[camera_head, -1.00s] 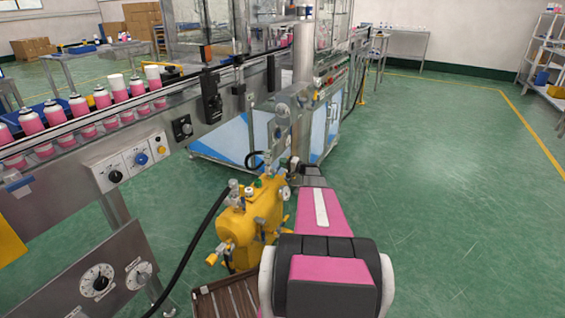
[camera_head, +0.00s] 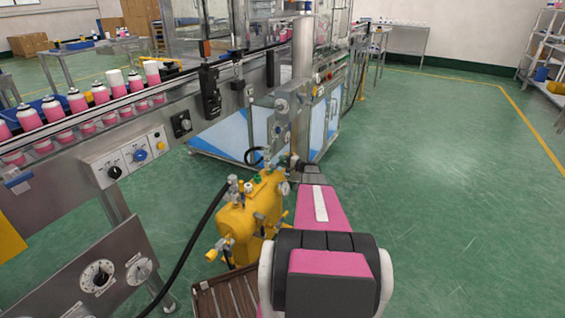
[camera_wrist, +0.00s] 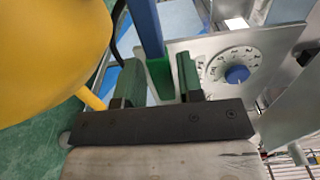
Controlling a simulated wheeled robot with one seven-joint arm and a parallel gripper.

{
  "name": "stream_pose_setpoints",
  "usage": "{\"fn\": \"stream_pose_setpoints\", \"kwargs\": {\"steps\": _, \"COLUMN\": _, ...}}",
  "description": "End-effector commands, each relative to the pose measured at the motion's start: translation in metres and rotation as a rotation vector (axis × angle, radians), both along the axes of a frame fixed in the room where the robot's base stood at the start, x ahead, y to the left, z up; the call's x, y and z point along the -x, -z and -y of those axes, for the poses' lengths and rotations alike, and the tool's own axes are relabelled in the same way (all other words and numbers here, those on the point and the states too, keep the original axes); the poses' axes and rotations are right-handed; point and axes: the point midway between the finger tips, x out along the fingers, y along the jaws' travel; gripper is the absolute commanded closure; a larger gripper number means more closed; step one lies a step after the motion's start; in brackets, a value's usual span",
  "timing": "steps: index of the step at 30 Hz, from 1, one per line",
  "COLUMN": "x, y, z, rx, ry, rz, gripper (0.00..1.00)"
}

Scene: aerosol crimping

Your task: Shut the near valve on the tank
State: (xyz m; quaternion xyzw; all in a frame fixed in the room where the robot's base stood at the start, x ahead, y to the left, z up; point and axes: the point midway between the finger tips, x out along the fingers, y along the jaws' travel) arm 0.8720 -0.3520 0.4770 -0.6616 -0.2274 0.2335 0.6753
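The yellow tank (camera_head: 237,225) stands on the floor left of my arm in the head view, with several small valves and fittings. A silver fitting (camera_head: 233,184) and a green-topped one (camera_head: 258,180) are on its top; a yellow handle (camera_head: 211,255) is low at its left. I cannot tell which is the near valve. In the wrist view the tank (camera_wrist: 45,55) fills the upper left, with a yellow bar (camera_wrist: 90,98) below it. My gripper (camera_wrist: 160,80) has its fingers apart, right of the tank. A blue upright bar shows between or behind them; its depth is unclear.
A conveyor with pink cans (camera_head: 78,101) runs along the left, above a control panel (camera_head: 95,275). A machine with a blue and white base (camera_head: 225,138) stands beyond the tank. A dial plate (camera_wrist: 238,72) is right of my gripper. The floor at right is clear.

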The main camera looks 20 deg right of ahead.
Motion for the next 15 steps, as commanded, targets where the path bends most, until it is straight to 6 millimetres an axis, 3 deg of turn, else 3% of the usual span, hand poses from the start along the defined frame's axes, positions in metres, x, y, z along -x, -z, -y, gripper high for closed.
{"fn": "stream_pose_setpoints", "kwargs": {"steps": 10, "x": 0.001, "y": -0.001, "z": 0.001, "rx": 0.003, "ry": -0.001, "rz": 0.003, "gripper": 0.56}}
{"fn": "stream_pose_setpoints", "kwargs": {"steps": 15, "x": 0.015, "y": -0.001, "z": 0.012, "rx": 0.003, "ry": 0.002, "rz": 0.003, "gripper": 0.56}}
